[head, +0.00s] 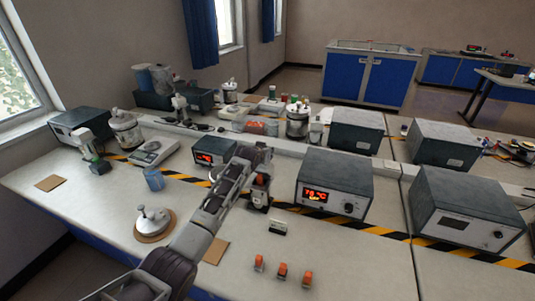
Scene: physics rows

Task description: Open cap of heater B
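Two grey boxes with lit red displays stand on the bench: a larger one (334,186) right of centre and a smaller one (214,152) left of it. No letter B is readable on either, so I cannot tell which is heater B. A silver round pot with a knobbed lid (153,219) sits on a brown round mat at left. My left gripper (258,190) is over the bench between the two display boxes. A small orange-red part (261,180) shows at its fingers; whether it is gripped is unclear. My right gripper is out of view.
Three small orange-topped pieces (283,271) stand in a row at the front, behind them a small dark block with a pale label (278,228). A grey box with an unlit display (466,213) is at right. A blue cup (154,179) stands at left. The front right bench is clear.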

